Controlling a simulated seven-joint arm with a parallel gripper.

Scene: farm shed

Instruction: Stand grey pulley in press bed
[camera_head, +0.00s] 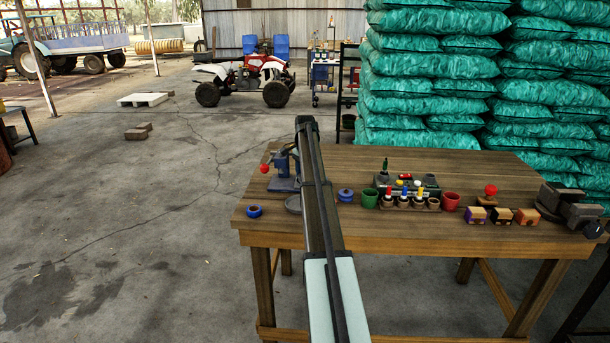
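A blue press (283,172) with a red ball on its lever stands at the left back of the wooden table. My arm crosses in front of its right side, and its bed is too small to make out clearly. A grey round piece (292,205), which looks like the grey pulley, lies on the table in front of the press. My arm hides its right part. My gripper is not in view; only my arm's links show, rising from the bottom to above the table.
A blue ring-shaped piece (254,211) lies near the table's left edge. Right of my arm are another blue piece (345,195), a green cup (369,198), a rack of coloured-topped items (410,204), a red cup (450,201), small blocks (501,216) and a dark vise (570,208).

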